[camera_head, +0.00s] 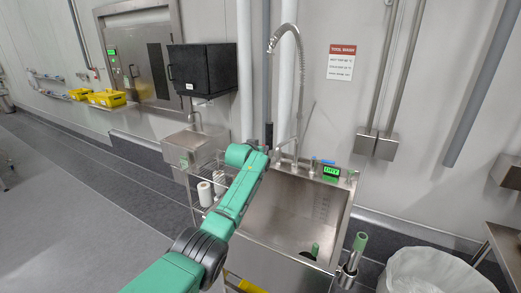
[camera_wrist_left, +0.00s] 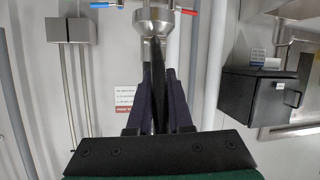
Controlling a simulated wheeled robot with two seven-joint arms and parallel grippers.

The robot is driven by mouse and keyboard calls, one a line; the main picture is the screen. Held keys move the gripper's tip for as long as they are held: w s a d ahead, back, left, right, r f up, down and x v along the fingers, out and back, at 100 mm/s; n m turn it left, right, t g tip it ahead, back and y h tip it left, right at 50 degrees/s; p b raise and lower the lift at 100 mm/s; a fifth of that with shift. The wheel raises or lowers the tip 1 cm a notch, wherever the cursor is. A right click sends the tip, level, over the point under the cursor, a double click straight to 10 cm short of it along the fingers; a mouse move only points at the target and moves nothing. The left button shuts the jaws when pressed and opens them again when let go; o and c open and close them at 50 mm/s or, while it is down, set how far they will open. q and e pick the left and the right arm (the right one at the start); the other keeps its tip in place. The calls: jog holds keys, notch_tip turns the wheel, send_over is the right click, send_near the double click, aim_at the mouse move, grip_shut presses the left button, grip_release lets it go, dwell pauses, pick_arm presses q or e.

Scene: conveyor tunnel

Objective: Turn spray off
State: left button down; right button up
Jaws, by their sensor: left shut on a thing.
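The spray faucet has a tall arched coiled hose (camera_head: 301,62) above a steel sink (camera_head: 315,205). A dark spray handle (camera_head: 268,132) hangs at the left of its pipe. My left gripper (camera_head: 267,149) reaches this handle from below. In the left wrist view, the dark fingers (camera_wrist_left: 162,95) are shut on a thin black part below the steel bell-shaped spray head (camera_wrist_left: 153,22). A red (camera_wrist_left: 188,11) and a blue handle (camera_wrist_left: 101,5) show beside the head. I make out no water stream.
A black wall box (camera_head: 203,69) hangs left of the faucet, above a small steel basin (camera_head: 190,149). A wire rack with white rolls (camera_head: 205,193) stands left of the sink. A lined bin (camera_head: 430,272) is at the lower right. The floor at left is clear.

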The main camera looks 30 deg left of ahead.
pick_arm(q)
jog(key=shift+r, duration=0.15)
jog(key=c, duration=1)
grip_release()
jog(key=shift+o, duration=0.8)
jog(key=shift+w, duration=0.1)
jog(key=shift+s+d, duration=0.15)
jog(key=shift+s, duration=0.4)
jog(key=b+v, duration=0.3)
jog(key=v, duration=1)
jog(key=shift+s+r+b, duration=0.2)
jog(key=shift+b, duration=0.1)
